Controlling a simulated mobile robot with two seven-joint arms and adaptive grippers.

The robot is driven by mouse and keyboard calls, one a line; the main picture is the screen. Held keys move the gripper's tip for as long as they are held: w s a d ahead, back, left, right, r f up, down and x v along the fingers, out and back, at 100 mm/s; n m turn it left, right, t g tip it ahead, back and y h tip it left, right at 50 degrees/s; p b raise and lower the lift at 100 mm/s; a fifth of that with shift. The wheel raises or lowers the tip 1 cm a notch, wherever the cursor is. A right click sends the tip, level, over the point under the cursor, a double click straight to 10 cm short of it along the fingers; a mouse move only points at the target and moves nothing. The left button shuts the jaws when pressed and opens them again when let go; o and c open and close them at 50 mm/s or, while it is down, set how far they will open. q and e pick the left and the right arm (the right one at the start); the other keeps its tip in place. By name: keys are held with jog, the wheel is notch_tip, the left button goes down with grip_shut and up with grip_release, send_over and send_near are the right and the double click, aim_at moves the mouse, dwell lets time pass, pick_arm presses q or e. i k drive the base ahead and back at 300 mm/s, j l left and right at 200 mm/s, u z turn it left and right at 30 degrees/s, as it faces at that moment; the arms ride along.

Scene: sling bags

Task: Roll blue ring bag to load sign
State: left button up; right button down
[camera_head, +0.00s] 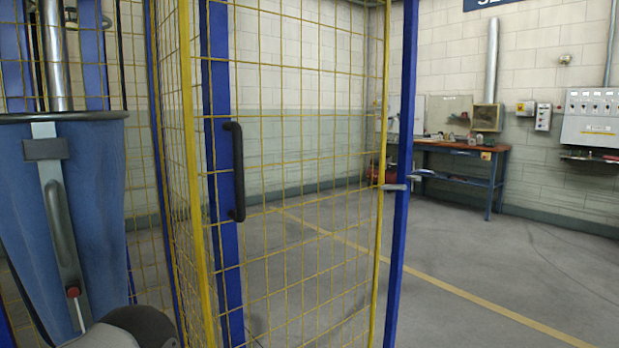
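A large blue fabric bag (85,190) with a dark rim around its top hangs upright at the left edge of the head view. A grey metal strap or bar with a dark block and a red knob runs down its front. A metal pole rises above it. The bag's left side and bottom are cut off. A rounded white and dark part, probably my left arm, covers its lower right corner. Neither gripper shows. A blue sign (487,3) at the top right is cut off, with only part of its lettering showing; I cannot tell whether it is the load sign.
A yellow mesh gate (300,150) with blue posts and a black handle (235,172) stands close in front, right of the bag. Beyond it are a workbench (460,149), a wall control panel (592,122) and open grey floor with a yellow line (460,292).

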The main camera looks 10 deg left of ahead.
aim_at(63, 174)
jog(key=u, duration=1.6)
